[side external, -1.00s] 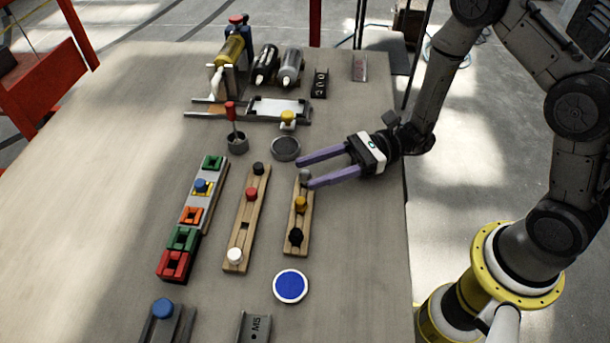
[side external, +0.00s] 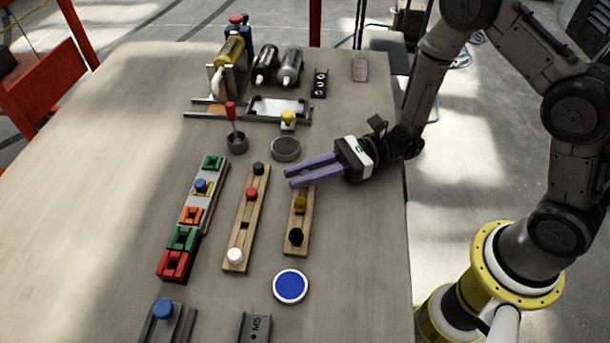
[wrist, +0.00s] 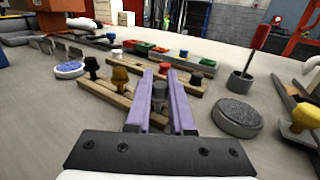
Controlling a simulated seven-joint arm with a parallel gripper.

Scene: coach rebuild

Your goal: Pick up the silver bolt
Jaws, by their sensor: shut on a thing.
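The silver bolt (wrist: 159,91) stands upright between my two purple fingers in the wrist view, at the far end of the right wooden rail (side external: 298,220). My gripper (side external: 290,178) is low over that end of the rail and is shut on the bolt. In the side view the fingers hide the bolt. Its lower end is hard to make out, so I cannot tell whether it is clear of its slot. A gold bolt (side external: 299,203) and a black bolt (side external: 296,236) stand in the same rail.
The left wooden rail (side external: 246,212) holds black, red and white bolts. A round grey-topped pot (side external: 286,148) stands behind my fingers, and a red-handled tool (side external: 231,115) sits in a cup. A blue disc (side external: 290,286) lies in front.

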